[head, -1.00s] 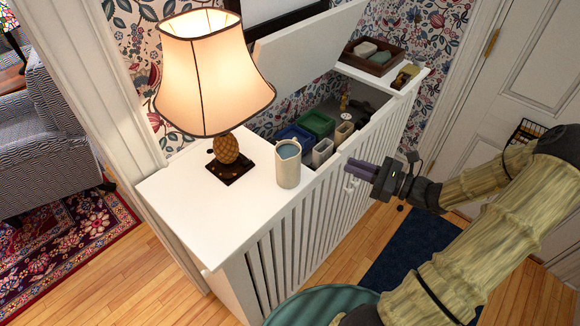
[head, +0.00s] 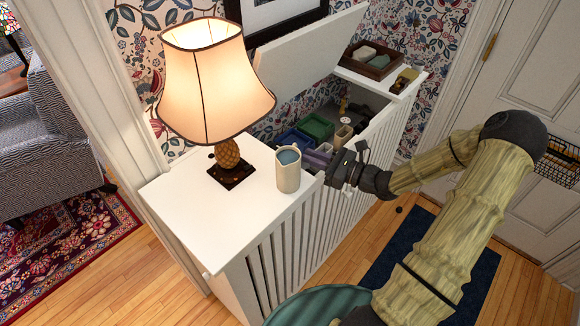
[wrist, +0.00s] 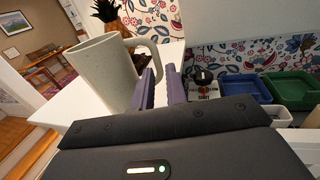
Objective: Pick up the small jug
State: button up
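The small jug (head: 288,172) is cream coloured, with a blue-grey inside, and stands upright on the white cabinet top beside the lamp. In the wrist view the jug (wrist: 92,75) fills the upper left, its handle reaching right toward my fingers. My gripper (head: 318,158) is just right of the jug in the head view, its purple fingers pointing at it. In the wrist view my gripper (wrist: 161,82) has a gap between its fingers. The handle's lower part is near the left finger; whether they touch I cannot tell.
The lit lamp (head: 212,85) stands close behind the jug. Right of it, the cabinet's compartment is open under a raised white lid (head: 305,55), with a green bin (head: 318,127) and a blue bin (head: 293,137) inside. A brown tray (head: 372,62) sits at the far end.

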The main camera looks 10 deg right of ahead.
aim_at(295, 151)
jog(key=shift+w+a, duration=0.1)
jog(key=shift+a, duration=0.05)
jog(key=shift+f+p+x, duration=0.15)
jog(key=shift+p+x, duration=0.25)
jog(key=shift+x, duration=0.9)
jog(key=shift+f+p+x, duration=0.1)
jog(key=shift+p+x, duration=0.25)
jog(key=shift+x, duration=1)
grip_shut()
jog(key=shift+r, duration=0.25)
jog(key=shift+r+b, duration=0.4)
jog(key=shift+r, duration=4.3)
jog(key=shift+r, duration=0.1)
